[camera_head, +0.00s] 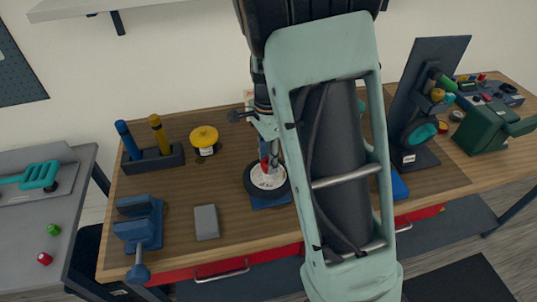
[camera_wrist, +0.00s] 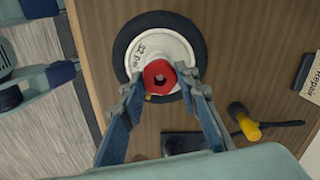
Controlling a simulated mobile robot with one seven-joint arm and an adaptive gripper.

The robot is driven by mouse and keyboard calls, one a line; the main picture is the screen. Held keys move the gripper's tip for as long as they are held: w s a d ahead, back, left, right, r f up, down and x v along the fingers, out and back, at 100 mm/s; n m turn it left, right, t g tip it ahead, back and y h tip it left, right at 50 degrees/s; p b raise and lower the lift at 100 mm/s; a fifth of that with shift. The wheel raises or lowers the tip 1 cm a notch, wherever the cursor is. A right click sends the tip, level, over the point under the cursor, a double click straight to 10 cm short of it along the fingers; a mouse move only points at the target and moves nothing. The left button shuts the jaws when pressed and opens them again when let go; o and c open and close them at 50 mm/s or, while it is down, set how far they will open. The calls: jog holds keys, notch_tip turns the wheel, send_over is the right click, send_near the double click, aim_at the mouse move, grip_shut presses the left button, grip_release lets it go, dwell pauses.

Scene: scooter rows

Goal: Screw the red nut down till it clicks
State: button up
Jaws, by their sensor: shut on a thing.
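A black tyre (camera_wrist: 124,38) rings the hub, and the wheel lies flat. My gripper (camera_wrist: 161,82) is shut on the red nut, one finger at each side. In the head view the red nut (camera_head: 264,162) is partly hidden by my gripper (camera_head: 268,160) above the wheel (camera_head: 280,194). How far down the nut sits cannot be told.
A blue vise (camera_head: 139,224) and a grey block (camera_head: 206,222) lie left of the wheel on the wooden bench (camera_head: 180,262). Behind are a yellow-topped pot (camera_head: 204,139) and a tool rack (camera_head: 153,161). A dark upright stand (camera_head: 431,75) is at right.

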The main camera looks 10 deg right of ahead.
jog(key=shift+r+m+p, duration=0.1)
jog(key=shift+m+p, duration=0.3)
jog(key=shift+m, duration=0.4)
jog(key=shift+a, duration=0.1)
jog(key=o, duration=1.2)
notch_tip(320, 180, up, 12)
jog(key=shift+f, duration=0.1)
